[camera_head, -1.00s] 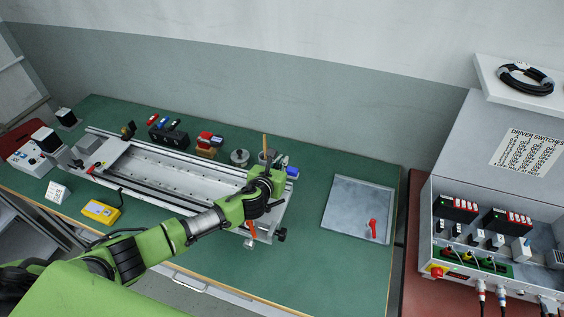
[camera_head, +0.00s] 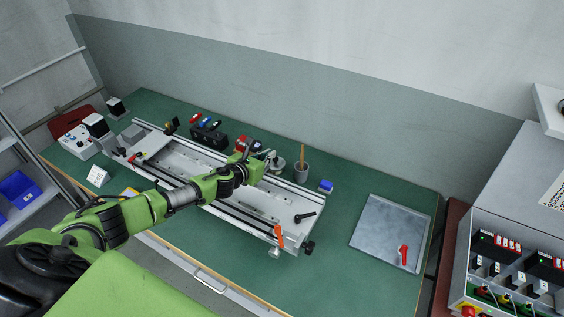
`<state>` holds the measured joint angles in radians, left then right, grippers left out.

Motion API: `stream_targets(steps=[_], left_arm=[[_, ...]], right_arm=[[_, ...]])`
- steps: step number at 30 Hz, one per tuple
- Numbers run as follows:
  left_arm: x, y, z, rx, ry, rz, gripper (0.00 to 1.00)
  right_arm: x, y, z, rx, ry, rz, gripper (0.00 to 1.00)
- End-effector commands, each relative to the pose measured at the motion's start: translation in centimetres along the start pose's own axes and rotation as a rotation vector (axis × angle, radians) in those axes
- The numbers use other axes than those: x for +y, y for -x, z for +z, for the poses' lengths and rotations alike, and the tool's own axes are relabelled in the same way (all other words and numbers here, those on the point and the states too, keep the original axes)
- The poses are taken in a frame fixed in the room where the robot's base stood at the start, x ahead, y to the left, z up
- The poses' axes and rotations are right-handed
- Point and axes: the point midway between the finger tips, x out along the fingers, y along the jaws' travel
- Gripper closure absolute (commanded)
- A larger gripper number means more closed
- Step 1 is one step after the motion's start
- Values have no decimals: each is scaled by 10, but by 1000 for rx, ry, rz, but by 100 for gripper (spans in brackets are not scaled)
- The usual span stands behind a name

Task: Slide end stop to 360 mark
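The gantry (camera_head: 262,203) is a long silver frame with rails, lying across the green bench. At its right end are an orange lever (camera_head: 279,236) and a black lever (camera_head: 305,217). I cannot tell which part is the end stop, and the 360 mark is too small to read. My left gripper (camera_head: 254,160) is over the gantry's far rail, left of both levers. Its fingers are hidden by the wrist or too small, so I cannot tell whether it is open or holds anything. My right gripper is out of view.
Behind the gantry stand a cup with a wooden handle (camera_head: 302,168), a blue block (camera_head: 326,186) and a dark tool holder (camera_head: 208,134). A grey plate (camera_head: 377,236) with a red lever (camera_head: 404,254) lies to the right. The switch box (camera_head: 515,250) stands at far right.

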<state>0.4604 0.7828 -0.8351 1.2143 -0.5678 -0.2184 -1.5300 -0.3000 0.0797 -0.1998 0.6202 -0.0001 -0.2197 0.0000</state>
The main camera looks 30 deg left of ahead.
Motion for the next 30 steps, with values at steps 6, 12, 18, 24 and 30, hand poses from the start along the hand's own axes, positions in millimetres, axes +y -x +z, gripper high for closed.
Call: stream_targets(steps=[6,12,18,24,30], left_arm=[[9,0,-2,4,-2,-4,100],[8,0,-3,4,-2,-4,100],[8,0,-2,3,-2,-4,78],[8,0,-1,2,-1,-2,78],[9,5,-1,1,-2,-3,78]], right_arm=[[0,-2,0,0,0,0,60],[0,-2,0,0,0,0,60],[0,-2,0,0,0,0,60],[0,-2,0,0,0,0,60],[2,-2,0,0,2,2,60]])
